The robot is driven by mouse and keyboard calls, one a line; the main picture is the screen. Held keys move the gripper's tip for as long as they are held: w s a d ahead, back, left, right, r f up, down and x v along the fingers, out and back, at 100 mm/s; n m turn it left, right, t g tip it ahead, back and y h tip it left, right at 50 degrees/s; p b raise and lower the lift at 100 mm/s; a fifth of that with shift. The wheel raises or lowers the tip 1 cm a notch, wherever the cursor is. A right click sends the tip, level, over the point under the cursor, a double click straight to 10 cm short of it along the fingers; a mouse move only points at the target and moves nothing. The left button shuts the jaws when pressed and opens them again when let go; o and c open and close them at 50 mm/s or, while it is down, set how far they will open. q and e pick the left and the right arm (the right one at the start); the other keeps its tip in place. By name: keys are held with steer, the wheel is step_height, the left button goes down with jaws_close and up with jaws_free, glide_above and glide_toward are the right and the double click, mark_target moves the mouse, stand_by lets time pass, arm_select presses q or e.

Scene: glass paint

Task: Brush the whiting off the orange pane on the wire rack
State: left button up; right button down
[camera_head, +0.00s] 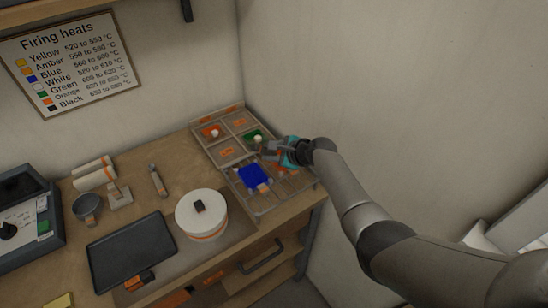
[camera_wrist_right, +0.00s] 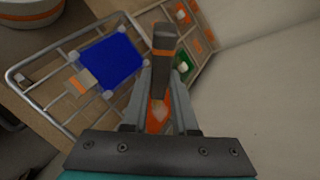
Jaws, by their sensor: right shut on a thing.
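The wire rack (camera_head: 268,207) stands at the right end of the bench. A blue pane (camera_head: 253,178) lies on it and shows in the right wrist view (camera_wrist_right: 112,58). Orange (camera_head: 281,168), which looks like the orange pane, shows beside the blue pane, partly hidden by my right gripper (camera_head: 272,149). In the right wrist view, my gripper (camera_wrist_right: 161,122) is shut on a dark, orange-banded tool (camera_wrist_right: 163,68), which looks like the brush. Between the fingers an orange patch (camera_wrist_right: 157,108) with a pale spot shows below the tool. Whether the tool touches the pane I cannot tell. My left gripper is out of view.
A divided tray (camera_head: 228,152) with orange and green contents stands behind the rack, near the wall. A white round lidded pot (camera_head: 203,221) stands left of the rack. A black tray (camera_head: 131,252), a grey cup (camera_head: 87,205) and other tools lie further left.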

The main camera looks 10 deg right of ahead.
steer(key=shift+w+a+b, duration=0.3)
steer(key=shift+w+b, duration=0.35)
steer(key=shift+w, duration=0.15)
steer(key=shift+w+a+b, duration=0.25)
steer(key=shift+w+b, duration=0.35)
steer(key=shift+w, duration=0.2)
steer(key=shift+s+d+r+p, duration=0.1)
steer(key=shift+s+d+p, duration=0.05)
steer(key=shift+s+p, duration=0.35)
steer(key=shift+s+d+r+p, duration=0.15)
steer(key=shift+s+p, duration=0.15)
steer(key=shift+p, duration=0.3)
steer(key=shift+s+d+f+p, duration=0.15)
steer(key=shift+s+d+p, duration=0.15)
steer(key=shift+s+p, duration=0.45)
steer(key=shift+s+d+f+p, duration=0.1)
steer(key=shift+s+d+p, duration=0.15)
steer(key=shift+s+p, duration=0.45)
steer(key=shift+s+d+f+b, duration=0.15)
steer(key=shift+s+b, duration=0.2)
steer(key=shift+s, duration=0.1)
steer(key=shift+s+d, duration=0.1)
steer(key=shift+s, duration=0.3)
steer(key=w+b, duration=0.4)
steer(key=w+r+b, duration=0.1)
steer(key=w+b, duration=0.1)
steer(key=w, duration=0.1)
steer(key=shift+w+d, duration=0.1)
steer(key=shift+d, duration=0.1)
steer(key=shift+r, duration=0.2)
